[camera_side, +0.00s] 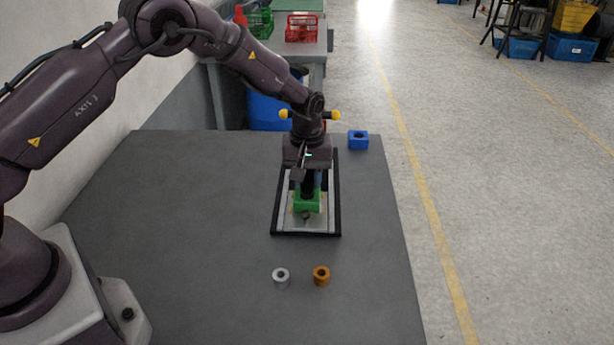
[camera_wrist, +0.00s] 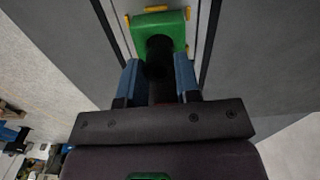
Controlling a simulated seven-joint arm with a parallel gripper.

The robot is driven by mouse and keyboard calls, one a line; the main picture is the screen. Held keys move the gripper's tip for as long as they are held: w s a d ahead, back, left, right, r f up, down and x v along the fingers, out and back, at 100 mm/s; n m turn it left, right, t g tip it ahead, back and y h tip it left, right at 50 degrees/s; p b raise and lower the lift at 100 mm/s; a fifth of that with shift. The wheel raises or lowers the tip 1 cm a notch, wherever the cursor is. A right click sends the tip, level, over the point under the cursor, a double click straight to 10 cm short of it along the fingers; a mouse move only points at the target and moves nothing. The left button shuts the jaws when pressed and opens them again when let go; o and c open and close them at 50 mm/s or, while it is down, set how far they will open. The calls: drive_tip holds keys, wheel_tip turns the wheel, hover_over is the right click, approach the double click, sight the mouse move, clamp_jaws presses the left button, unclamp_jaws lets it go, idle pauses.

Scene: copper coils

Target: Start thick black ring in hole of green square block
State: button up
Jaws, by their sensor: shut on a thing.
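The green square block (camera_side: 307,205) sits on the light plate of a black-framed fixture in the side view. In the wrist view the green block (camera_wrist: 158,22) is at the top middle, with yellow pieces at its edges. My gripper (camera_side: 308,190) is directly over the block, pointing down. In the wrist view my gripper (camera_wrist: 159,78) has its two blue fingers shut on the thick black ring (camera_wrist: 159,52). The ring's lower end is at the block. The hole is hidden behind the ring, so I cannot tell whether the ring's end is inside it.
The fixture's black frame (camera_side: 337,205) lies on the grey table (camera_side: 180,220). A blue square block (camera_side: 358,140) stands at the back right. The left of the table is clear.

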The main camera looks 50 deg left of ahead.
drive_tip(key=shift+f, duration=1.05)
idle(1.1)
drive_tip(key=o, duration=1.5)
drive_tip(key=shift+o, duration=0.2)
drive_tip(key=shift+r, duration=3.5)
